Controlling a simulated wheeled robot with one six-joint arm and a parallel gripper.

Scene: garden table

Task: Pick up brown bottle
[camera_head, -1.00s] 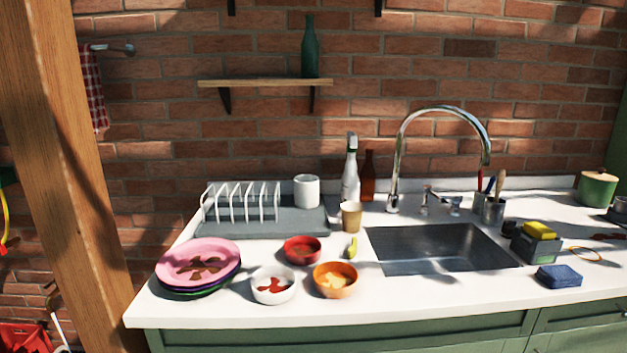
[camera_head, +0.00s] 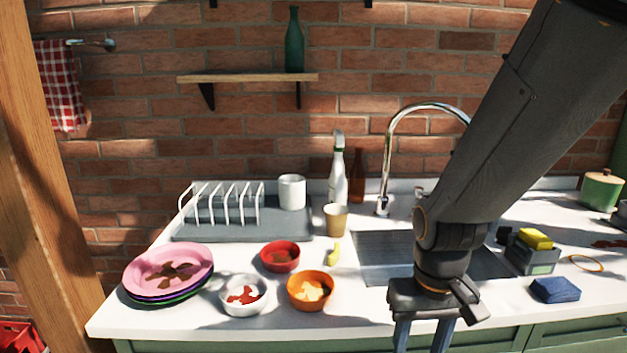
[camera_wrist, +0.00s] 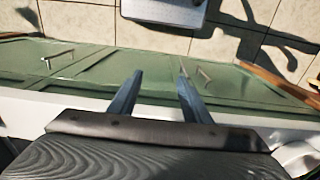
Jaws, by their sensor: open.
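The brown bottle (camera_head: 358,178) stands upright at the back of the white counter, against the brick wall. It is just right of a white bottle (camera_head: 338,178) and left of the faucet, and the white bottle partly covers its left side. My gripper (camera_head: 424,338) hangs over the counter's front edge, in front of the sink, well short of the brown bottle. It points down, and its two blue-grey fingers are apart with nothing between them. In the wrist view the fingers (camera_wrist: 158,95) are spread above the green cabinet fronts; no bottle shows there.
A tan cup (camera_head: 336,220) stands in front of the bottles. A yellow item (camera_head: 334,255), a red bowl (camera_head: 280,257), an orange bowl (camera_head: 311,291) and a white bowl (camera_head: 243,297) lie nearer. The faucet (camera_head: 387,150) rises right of the bottle, behind the sink (camera_head: 375,258).

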